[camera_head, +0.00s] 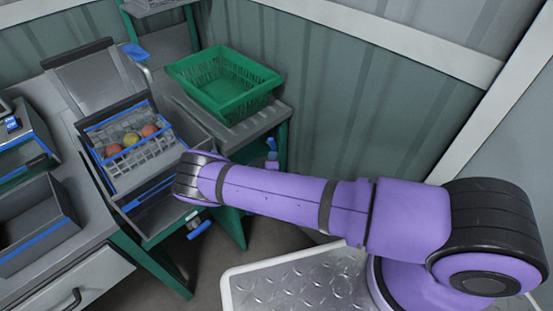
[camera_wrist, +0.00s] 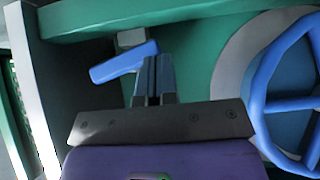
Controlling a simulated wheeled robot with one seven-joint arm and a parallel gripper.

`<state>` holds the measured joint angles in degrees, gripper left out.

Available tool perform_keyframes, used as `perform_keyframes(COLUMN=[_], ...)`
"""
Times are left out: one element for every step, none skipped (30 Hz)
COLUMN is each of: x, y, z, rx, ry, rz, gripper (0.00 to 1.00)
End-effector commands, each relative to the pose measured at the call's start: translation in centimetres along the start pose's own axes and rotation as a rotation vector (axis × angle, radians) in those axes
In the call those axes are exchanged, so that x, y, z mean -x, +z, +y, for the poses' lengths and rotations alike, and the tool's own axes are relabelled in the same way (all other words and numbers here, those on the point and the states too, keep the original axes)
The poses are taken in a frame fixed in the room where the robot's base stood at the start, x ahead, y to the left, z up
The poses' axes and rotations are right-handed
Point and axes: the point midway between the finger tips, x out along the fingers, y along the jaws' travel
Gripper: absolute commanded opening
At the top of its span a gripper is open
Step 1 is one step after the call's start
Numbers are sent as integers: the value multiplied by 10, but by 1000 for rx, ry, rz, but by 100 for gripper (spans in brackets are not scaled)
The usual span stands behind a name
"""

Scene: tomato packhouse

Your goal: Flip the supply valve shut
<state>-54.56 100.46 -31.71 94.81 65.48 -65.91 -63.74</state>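A blue lever handle (camera_wrist: 125,62) on a grey stub shows in the wrist view against a green surface, slanting up to the right; I take it for the supply valve. My gripper (camera_wrist: 154,62) has its two fingers together, with nothing seen between them. Its tips are beside the lever's right end; I cannot tell if they touch. In the head view a blue lever (camera_head: 199,229) hangs below the bench; I cannot tell if it is the same one. There my wrist hides the fingers.
A blue handwheel (camera_wrist: 290,95) is close on the right in the wrist view. In the head view a wire basket (camera_head: 112,168) holds several tomatoes, and a green crate (camera_head: 222,85) stands on the grey bench behind. A grey bin (camera_head: 35,235) is at left.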

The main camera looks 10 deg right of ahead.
Motion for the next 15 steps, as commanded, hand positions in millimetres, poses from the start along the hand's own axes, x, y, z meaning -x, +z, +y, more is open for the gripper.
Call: perform_keyframes(x=[-2,-2,-3,-4,-4,-5,-6,-7,-8,-9,-10,-11,-12,-13,-14], y=[-2,-4,-4,-5,-5,-4,-4,-3,-2,-1,0,2,3,3,4], z=[-1,-2,-2,-3,-3,-4,-4,-5,-5,-5,-6,-6,-6,-6,-6], rx=[-2,-3,-3,-2,-2,-1,-1,0,0,0,0,-1,-1,-1,0], ry=[0,0,0,0,-1,0,0,0,0,0,0,0,0,0,0], rz=[-1,-1,-1,-1,-1,-1,-1,0,0,-1,-1,-2,-2,-2,-1], gripper=[0,0,0,0,0,0,0,0,0,0,0,0,0,0,0])
